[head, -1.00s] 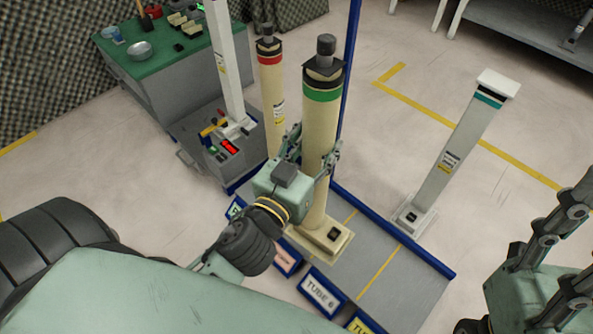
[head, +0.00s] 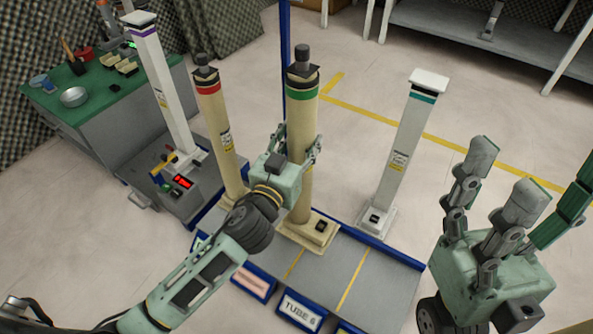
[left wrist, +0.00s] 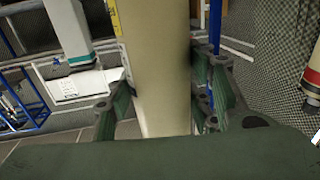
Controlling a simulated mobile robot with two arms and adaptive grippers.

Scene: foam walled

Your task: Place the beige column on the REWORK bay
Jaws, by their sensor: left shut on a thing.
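A beige column with a green band (head: 303,115) stands upright over the grey bay platform (head: 335,278), its square foot behind the red-lettered label and the TUBE 6 label (head: 301,310). I cannot tell whether the foot touches the platform. My left gripper (head: 299,145) is shut around its shaft; the same shaft fills the middle of the left wrist view (left wrist: 155,60). A second beige column, red-banded (head: 213,110), stands to its left. No readable REWORK sign shows; the red-lettered label (head: 251,283) is too small to read. My right gripper (head: 530,185) is open and empty at the right.
A white teal-banded column (head: 405,145) stands on the floor behind the platform's blue edge. A green-topped bench (head: 95,95) is at left. Platform space right of the held column is clear.

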